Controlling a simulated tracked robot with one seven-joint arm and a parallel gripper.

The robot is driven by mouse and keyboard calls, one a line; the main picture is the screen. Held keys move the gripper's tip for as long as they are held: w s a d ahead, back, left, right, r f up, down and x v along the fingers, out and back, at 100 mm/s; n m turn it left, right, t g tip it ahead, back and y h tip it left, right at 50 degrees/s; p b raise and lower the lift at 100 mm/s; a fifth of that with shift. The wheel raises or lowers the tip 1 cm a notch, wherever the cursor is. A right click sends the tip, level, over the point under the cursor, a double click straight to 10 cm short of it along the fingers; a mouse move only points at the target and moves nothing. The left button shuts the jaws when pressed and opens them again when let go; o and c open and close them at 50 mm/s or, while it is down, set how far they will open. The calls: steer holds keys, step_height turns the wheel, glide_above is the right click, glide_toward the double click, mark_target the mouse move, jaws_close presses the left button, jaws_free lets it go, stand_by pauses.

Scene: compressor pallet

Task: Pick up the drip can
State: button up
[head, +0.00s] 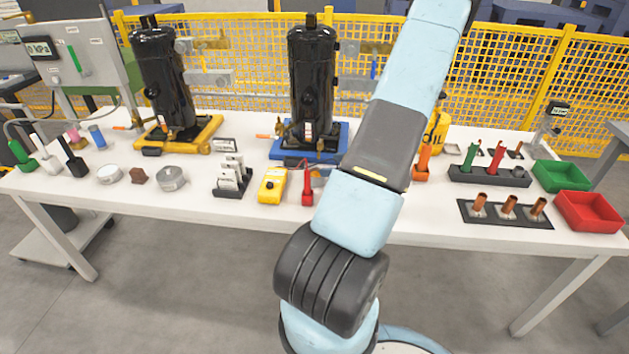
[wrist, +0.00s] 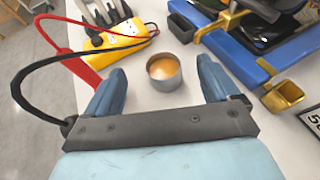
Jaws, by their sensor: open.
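The drip can (wrist: 164,74) is a small, open grey metal cup with orange-brown liquid inside. In the wrist view it stands upright on the white table between my two fingertips and a little ahead of them. My gripper (wrist: 161,66) is open, with a blue finger on each side of the can and a visible gap to both. I cannot tell how far above the table the fingertips are. In the head view my gripper is out of sight, and I do not make out the drip can there; my arm covers part of the table.
A yellow meter (wrist: 110,42) with red and black leads lies left of the can. A blue pallet (wrist: 235,62) with brass fittings stands close on its right, bearing a black compressor (head: 311,85). A copper-tube rack (head: 507,222) and red bin (head: 588,212) are at the right.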

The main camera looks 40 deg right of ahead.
glide_toward(316, 175)
steer(key=shift+w+a+r, duration=0.1)
steer(key=shift+a+r, duration=0.1)
steer(key=shift+a, duration=0.4)
steer(key=shift+w+a+r, duration=0.1)
steer(key=shift+a+r, duration=0.1)
steer(key=shift+a, duration=0.45)
steer(key=shift+x, duration=3.7)
steer(key=c, duration=1.2)
steer(key=shift+r, duration=0.2)
